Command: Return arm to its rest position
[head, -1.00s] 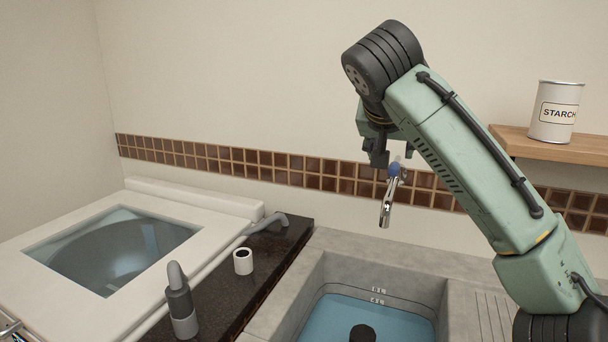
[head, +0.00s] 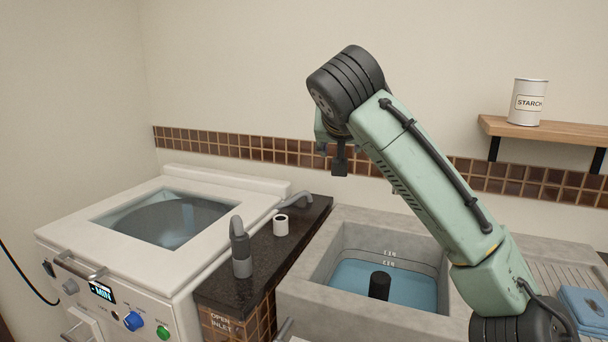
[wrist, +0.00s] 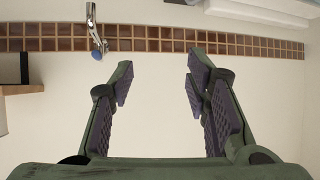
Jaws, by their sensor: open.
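My green arm rises from the lower right in the head view and bends at a dark joint high in front of the wall. My gripper (wrist: 158,82) shows in the wrist view with its two fingers spread wide apart. Nothing is between them; the plain wall and tile band lie beyond. In the head view the gripper is largely hidden behind the arm's upper part.
A stone sink (head: 310,287) with blue water (head: 350,278) and a dark post (head: 380,285) lies below the arm. A white washing machine (head: 75,232) stands left. A white cup (head: 281,225) and grey bottle (head: 241,250) stand on the dark counter (head: 262,262). A shelf (head: 545,130) holds a starch can (head: 528,104).

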